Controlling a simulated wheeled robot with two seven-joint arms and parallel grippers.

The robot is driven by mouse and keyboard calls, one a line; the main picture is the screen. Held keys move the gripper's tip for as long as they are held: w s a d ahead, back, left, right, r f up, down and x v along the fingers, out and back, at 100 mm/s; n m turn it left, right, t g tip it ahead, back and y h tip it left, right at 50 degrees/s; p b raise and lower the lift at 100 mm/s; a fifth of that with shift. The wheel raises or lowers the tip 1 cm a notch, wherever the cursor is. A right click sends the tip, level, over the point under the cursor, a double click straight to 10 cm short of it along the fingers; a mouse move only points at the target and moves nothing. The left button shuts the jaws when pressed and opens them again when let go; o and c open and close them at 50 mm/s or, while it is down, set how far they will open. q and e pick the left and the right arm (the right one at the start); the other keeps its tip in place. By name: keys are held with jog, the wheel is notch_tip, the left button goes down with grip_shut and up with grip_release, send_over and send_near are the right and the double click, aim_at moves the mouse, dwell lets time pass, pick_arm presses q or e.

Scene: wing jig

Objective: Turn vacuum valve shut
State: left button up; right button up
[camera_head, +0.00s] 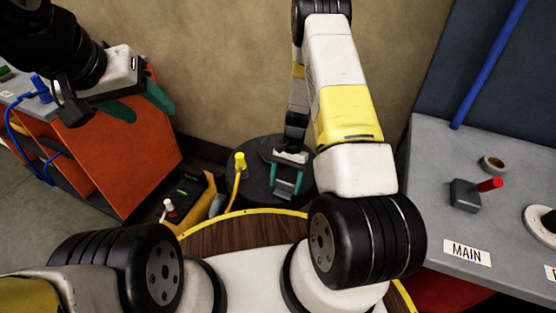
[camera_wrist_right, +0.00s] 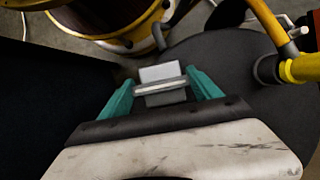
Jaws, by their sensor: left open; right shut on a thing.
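My right gripper (camera_head: 286,194) reaches down over a black round drum (camera_head: 258,203). In the right wrist view its teal fingers (camera_wrist_right: 160,82) are shut on a small grey block with a pale plate (camera_wrist_right: 160,73). I cannot tell whether this block is the vacuum valve's handle. A yellow fitting (camera_head: 240,160) with a yellow hose stands on the drum, left of the right gripper; it also shows at the right of the wrist view (camera_wrist_right: 302,68). My left gripper (camera_head: 152,112) is open and empty, high beside the orange cabinet (camera_head: 120,150).
A grey bench (camera_head: 430,150) at right carries a red-handled switch (camera_head: 467,194), a tape roll (camera_head: 494,163) and a "MAIN" label (camera_head: 467,252). A black and yellow box with a white-tipped lever (camera_head: 168,206) stands left of the drum. A yellow-rimmed wooden top (camera_head: 225,238) is in front.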

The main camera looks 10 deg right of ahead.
jog(key=shift+w, duration=0.1)
jog(key=o, duration=1.4)
jog(key=shift+v, duration=3.9)
